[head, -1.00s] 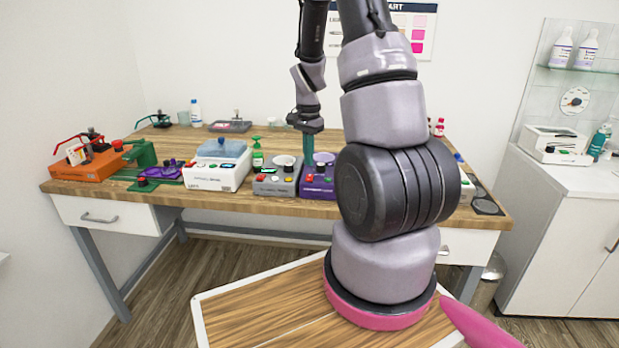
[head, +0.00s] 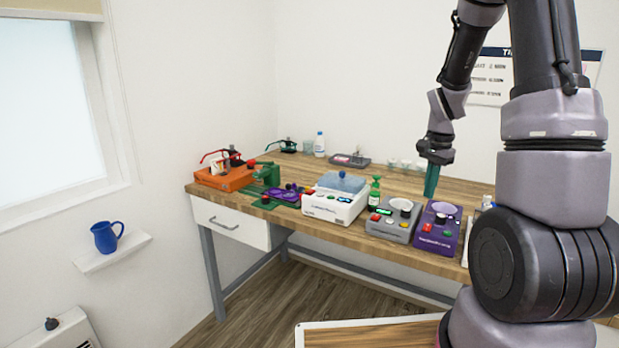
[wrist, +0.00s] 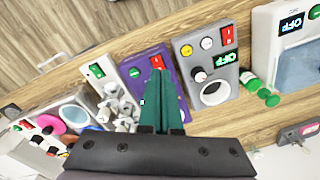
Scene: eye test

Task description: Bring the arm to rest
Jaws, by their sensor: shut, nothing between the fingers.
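My gripper (head: 431,180) hangs at the end of my bent arm, pointing down above the wooden bench (head: 300,160). Its teal fingers are closed together with nothing between them. In the wrist view my gripper (wrist: 160,72) covers part of the purple device (wrist: 134,70), with the grey device (wrist: 204,62) beside it on the right. In the head view the grey device (head: 386,227) and the purple device (head: 437,238) stand below and in front of the fingers. I cannot tell the exact height of the fingertips above the bench.
A blue mug (head: 105,238) sits on a small wall shelf (head: 112,252) at the left.

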